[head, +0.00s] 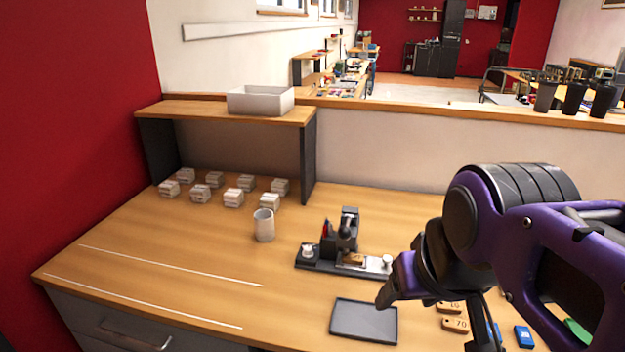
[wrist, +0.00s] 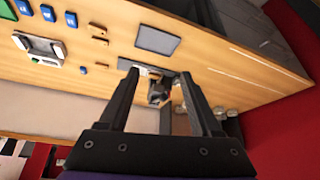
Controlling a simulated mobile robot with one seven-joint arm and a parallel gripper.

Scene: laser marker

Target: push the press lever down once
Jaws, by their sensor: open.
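A small black press (head: 347,232) stands on a dark base plate (head: 320,266) on the wooden bench. A red part (head: 325,229) shows on its left side, and a wooden piece (head: 352,260) lies at its foot. I cannot make out clearly which part is the lever. My gripper (head: 384,296) is in front and to the right of the press, apart from it, above the right edge of the grey tray. In the wrist view my gripper (wrist: 160,76) is open and empty, with the press (wrist: 158,96) showing between its fingers.
The dark grey tray (head: 363,320) lies in front of the press. A pale cup (head: 264,225) stands left of it, with several small white boxes (head: 233,198) behind. Numbered wooden tags (head: 455,324) and blue pieces (head: 524,337) lie at right. The bench's left front is clear.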

